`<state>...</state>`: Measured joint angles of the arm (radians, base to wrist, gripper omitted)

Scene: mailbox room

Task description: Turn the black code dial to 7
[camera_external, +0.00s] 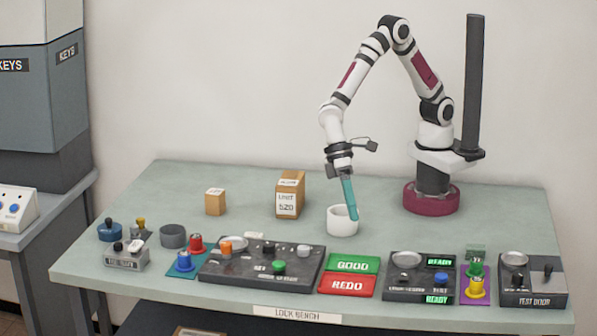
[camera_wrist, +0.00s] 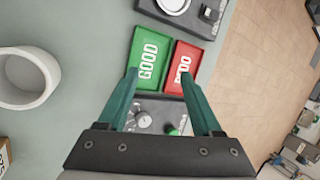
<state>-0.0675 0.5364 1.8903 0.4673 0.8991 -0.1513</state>
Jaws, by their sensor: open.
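A dark control panel (camera_external: 235,265) lies at the front middle of the bench. It bears a small black knob (camera_external: 268,248), which looks like the code dial, though its markings are too small to read. Beside it are a grey-white knob (camera_external: 304,250), an orange-topped part (camera_external: 226,247) and a green button (camera_external: 278,267). In the wrist view, part of the panel shows between my fingers, with a pale grey knob (camera_wrist: 142,120) and the green button (camera_wrist: 174,131). My gripper (camera_external: 352,216) is open and empty, pointing down above the bench, behind the panel. The wrist view shows its fingers (camera_wrist: 158,72) apart.
A white cup (camera_external: 342,227) stands close to my gripper. Green GOOD (camera_external: 352,263) and red REDO (camera_external: 346,285) trays lie right of the panel. Another panel (camera_external: 408,287) and a TEST DOOR box (camera_external: 530,298) are further right. Cardboard boxes (camera_external: 289,195) stand behind.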

